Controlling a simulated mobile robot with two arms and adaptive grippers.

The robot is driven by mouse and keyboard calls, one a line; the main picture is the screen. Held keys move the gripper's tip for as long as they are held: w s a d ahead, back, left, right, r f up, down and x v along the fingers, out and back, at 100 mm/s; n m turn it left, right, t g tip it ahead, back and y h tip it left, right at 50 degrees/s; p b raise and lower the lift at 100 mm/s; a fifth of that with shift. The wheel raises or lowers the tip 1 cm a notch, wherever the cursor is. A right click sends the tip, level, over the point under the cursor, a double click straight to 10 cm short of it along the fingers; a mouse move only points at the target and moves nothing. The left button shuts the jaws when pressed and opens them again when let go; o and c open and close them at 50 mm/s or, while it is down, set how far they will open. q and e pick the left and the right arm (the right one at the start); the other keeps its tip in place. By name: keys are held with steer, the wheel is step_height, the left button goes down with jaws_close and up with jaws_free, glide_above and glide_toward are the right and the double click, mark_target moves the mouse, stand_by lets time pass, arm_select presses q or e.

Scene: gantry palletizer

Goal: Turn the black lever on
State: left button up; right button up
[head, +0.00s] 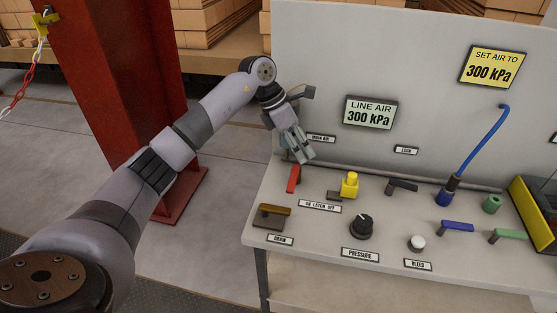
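The black lever (402,187) sits on the grey panel top right of the yellow fitting, its handle pointing to the right. My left gripper (303,153) hangs in front of the upright panel, above and close behind a red lever (293,178). It is well left of the black lever and apart from it. Its fingers appear close together, but the gap is too small to judge. I cannot tell whether it touches the red lever. My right gripper is not in view.
Nearby are a yellow fitting (349,185), a black pressure knob (361,226), a white bleed button (416,243), a brown drain lever (271,216), blue (457,226) and green (507,236) levers and a blue hose (483,138). The line air display (369,112) reads 300 kPa. A red column (117,90) stands left.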

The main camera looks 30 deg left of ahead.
arm_select(q)
steer(key=s+a+f+n+t+h, duration=0.1)
steer(key=a+f+n, duration=0.2)
steer(key=a+f, duration=0.1)
steer(key=shift+a+h, duration=0.25)
steer(key=shift+h, duration=0.15)
steer(key=shift+s, duration=0.1)
steer(key=shift+c, duration=0.5)
